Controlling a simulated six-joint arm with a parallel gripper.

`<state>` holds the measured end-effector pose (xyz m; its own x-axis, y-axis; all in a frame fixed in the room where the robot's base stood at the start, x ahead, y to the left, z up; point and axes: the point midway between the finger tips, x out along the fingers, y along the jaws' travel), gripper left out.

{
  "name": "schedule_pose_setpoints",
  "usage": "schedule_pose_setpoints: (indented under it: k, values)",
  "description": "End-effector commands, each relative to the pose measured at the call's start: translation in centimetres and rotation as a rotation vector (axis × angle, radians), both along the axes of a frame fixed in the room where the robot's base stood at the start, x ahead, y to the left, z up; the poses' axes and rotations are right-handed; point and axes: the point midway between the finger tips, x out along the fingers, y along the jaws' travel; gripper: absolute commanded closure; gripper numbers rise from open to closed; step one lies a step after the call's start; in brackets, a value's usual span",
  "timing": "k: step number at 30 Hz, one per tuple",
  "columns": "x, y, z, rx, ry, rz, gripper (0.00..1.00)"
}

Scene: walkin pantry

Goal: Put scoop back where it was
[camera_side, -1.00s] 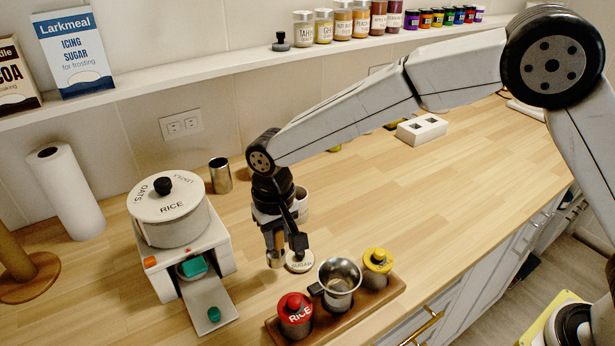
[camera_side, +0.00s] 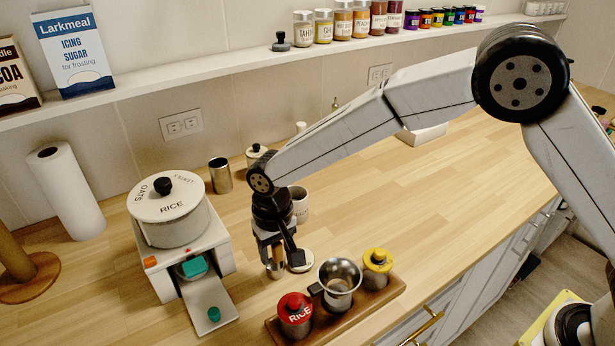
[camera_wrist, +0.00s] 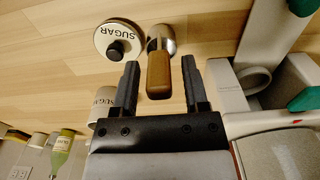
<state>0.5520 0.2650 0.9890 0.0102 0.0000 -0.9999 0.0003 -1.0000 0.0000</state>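The scoop, a small metal cup with a brown wooden handle, shows in the wrist view (camera_wrist: 159,72) and as a metal cup under my gripper in the side view (camera_side: 275,270). My gripper (camera_wrist: 160,72) is open; its black fingers stand on either side of the handle, with a visible gap on both sides. It also shows low over the counter in the side view (camera_side: 282,256), where the fingers hide most of the handle. A round white lid marked SUGAR with a black knob (camera_wrist: 113,33) lies beside the scoop, and partly shows in the side view.
A white dispenser (camera_side: 163,285) stands left.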

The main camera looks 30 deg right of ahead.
Motion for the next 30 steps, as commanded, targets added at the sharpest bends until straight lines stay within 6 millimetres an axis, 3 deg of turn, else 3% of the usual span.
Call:
schedule_pose_setpoints:
  k: [11,17,30]
  values:
    - [0.0,0.0,0.1,0.000,0.000,0.000,0.36]
    - [0.0,0.0,1.2,0.001,-0.002,0.000,0.36]
    - [0.0,0.0,7.5,0.002,-0.003,0.000,0.36]
